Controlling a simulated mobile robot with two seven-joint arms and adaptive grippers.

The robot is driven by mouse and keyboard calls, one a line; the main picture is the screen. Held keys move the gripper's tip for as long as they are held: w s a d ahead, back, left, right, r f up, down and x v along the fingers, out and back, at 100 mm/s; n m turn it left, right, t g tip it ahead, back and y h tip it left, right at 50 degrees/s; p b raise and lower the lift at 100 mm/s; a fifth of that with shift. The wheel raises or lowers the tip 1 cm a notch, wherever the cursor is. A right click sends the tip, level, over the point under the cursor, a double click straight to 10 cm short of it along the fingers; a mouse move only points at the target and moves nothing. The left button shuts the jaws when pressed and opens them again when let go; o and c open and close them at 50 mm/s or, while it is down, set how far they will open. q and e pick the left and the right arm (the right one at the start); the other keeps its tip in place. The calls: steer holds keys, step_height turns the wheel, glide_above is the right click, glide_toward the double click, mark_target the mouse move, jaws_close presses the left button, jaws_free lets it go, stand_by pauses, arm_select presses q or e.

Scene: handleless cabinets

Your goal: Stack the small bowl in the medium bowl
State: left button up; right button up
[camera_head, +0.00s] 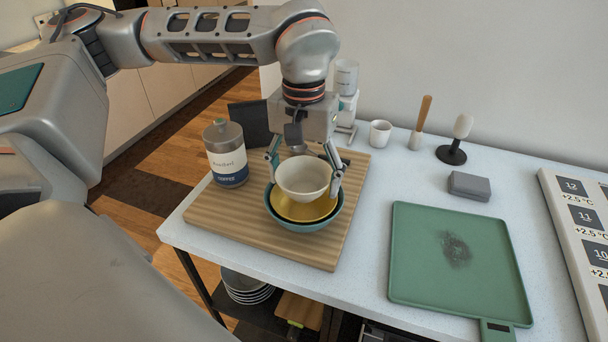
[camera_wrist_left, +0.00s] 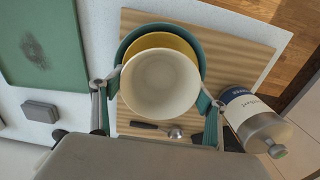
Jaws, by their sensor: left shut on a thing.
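The small white bowl (camera_head: 302,182) is held by my left gripper (camera_head: 305,176), whose fingers are shut on its rim from two sides. It also shows in the left wrist view (camera_wrist_left: 160,84), between the fingertips. The medium yellow bowl (camera_head: 298,212) is directly under the white bowl and mostly hidden by it. The yellow bowl sits inside a larger teal bowl (camera_head: 308,228) on the wooden board. Whether the white bowl touches the yellow bowl I cannot tell. My right gripper is not in view.
The wooden board (camera_head: 215,218) also carries a coffee jar (camera_head: 228,165) left of the bowls and a dark-handled spoon (camera_wrist_left: 150,126). A grey block (camera_head: 469,186), white cup (camera_head: 380,133) and brush (camera_head: 421,118) stand farther back.

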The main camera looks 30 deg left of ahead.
mark_target(304, 190)
arm_select(q)
steer(key=shift+f, duration=0.35)
steer(key=o, duration=1.1)
steer(key=shift+o, duration=0.2)
step_height(304, 190, up, 13)
steer(key=p, duration=0.1)
steer(key=shift+r, duration=0.2)
